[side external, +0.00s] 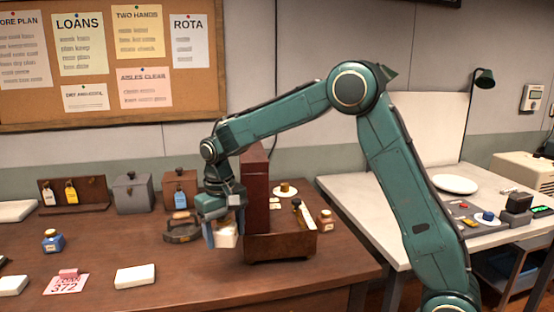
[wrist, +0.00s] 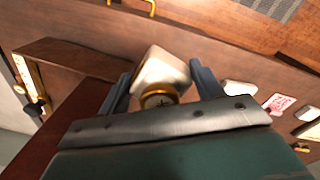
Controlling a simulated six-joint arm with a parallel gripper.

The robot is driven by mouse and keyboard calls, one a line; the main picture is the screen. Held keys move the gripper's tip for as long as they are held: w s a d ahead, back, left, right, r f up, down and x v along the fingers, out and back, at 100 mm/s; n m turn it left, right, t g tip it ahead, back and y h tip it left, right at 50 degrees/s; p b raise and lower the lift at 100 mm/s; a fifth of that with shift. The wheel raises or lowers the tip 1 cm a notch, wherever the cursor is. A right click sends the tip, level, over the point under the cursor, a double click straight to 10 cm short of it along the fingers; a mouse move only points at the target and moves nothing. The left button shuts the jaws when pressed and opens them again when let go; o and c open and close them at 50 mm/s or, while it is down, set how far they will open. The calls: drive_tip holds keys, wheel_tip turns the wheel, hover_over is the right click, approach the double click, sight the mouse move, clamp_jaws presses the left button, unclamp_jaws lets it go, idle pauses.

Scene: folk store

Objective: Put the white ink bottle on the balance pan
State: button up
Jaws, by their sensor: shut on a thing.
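The white ink bottle (wrist: 162,72) is between my gripper's fingers (wrist: 164,90) in the wrist view, with its gold neck toward the gripper and its white body tilted. In the side view my gripper (side external: 223,228) is shut on the white bottle (side external: 227,239), just left of a dark brown wooden stand (side external: 282,245) with a tall upright panel. The bottle looks held above the brown table, partly covered by the fingers. I cannot tell for certain which item is the balance pan; a small brass dish (side external: 285,194) with a pale item shows behind the stand.
A flat iron (side external: 183,230) stands close left of my gripper. A blue ink bottle (side external: 53,241), a white block (side external: 135,276) and a pink card (side external: 66,285) lie further left. Boxes (side external: 132,193) line the back. A white table (side external: 390,212) with a plate (side external: 454,184) is right.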

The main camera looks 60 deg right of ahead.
idle(0.3)
drive_tip(key=s+d+r+n, duration=0.3)
drive_tip(key=s+d+r, duration=0.3)
drive_tip(key=d+r, duration=0.55)
drive_tip(key=s+d+f+n, duration=0.3)
drive_tip(key=s+d+n, duration=0.3)
drive_tip(key=d+n, duration=0.3)
drive_tip(key=s+d+f+n, duration=0.3)
drive_tip(key=s+d+n, duration=0.3)
drive_tip(key=d+n, duration=0.3)
drive_tip(key=shift+s+d+t, duration=0.2)
drive_tip(key=shift+d+t, duration=0.1)
drive_tip(key=shift+d, duration=0.35)
drive_tip(key=shift+f, duration=0.1)
idle(0.3)
wheel_tip(320, 180, down, 16)
drive_tip(key=shift+r, duration=0.2)
idle(0.4)
